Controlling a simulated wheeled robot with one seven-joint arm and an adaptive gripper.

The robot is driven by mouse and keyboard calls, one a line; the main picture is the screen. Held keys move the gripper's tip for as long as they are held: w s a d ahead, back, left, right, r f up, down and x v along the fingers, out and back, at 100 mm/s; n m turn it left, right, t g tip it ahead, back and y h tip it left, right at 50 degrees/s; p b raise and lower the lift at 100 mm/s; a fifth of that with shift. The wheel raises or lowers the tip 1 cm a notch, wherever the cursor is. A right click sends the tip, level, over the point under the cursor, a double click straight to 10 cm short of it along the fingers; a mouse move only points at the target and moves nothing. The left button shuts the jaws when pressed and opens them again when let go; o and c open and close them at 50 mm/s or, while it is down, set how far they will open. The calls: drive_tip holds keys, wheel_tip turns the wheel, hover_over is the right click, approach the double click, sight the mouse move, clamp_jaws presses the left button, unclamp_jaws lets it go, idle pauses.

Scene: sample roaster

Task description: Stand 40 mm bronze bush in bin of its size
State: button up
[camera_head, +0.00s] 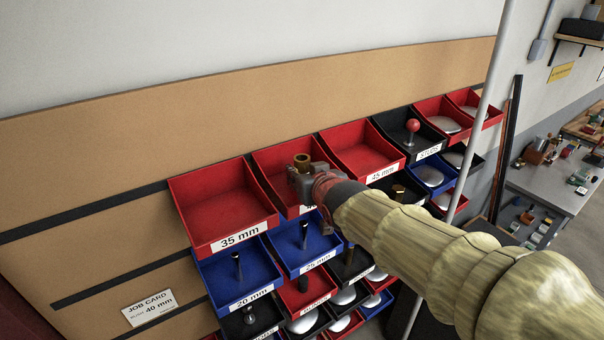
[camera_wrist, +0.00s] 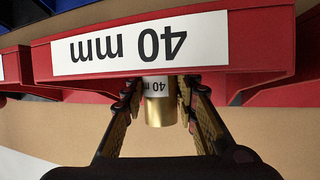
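The bronze bush (camera_head: 302,160) is a short gold cylinder with its top above my gripper (camera_head: 304,183) in the head view. In the wrist view the bush (camera_wrist: 160,111) sits between the two fingers of my gripper (camera_wrist: 158,92), which appear closed on its sides. It carries a white label starting with 40. Behind it is the red bin (camera_wrist: 262,48) labelled 40 mm, upside down in this view. In the head view this red bin (camera_head: 275,163) lies behind my gripper, which covers most of its label. The bush is at about the height of the bin's front rim.
The empty red 35 mm bin (camera_head: 215,205) is to the left and the red 45 mm bin (camera_head: 355,150) to the right. Lower rows hold blue, red and black bins with parts. A job card (camera_head: 149,307) reads 40 mm. A pale pole (camera_head: 481,105) stands right.

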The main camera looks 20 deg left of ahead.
drive_tip(key=o, duration=0.4)
drive_tip(key=shift+r, duration=0.2)
drive_tip(key=p+v, duration=0.3)
drive_tip(key=v, duration=0.9)
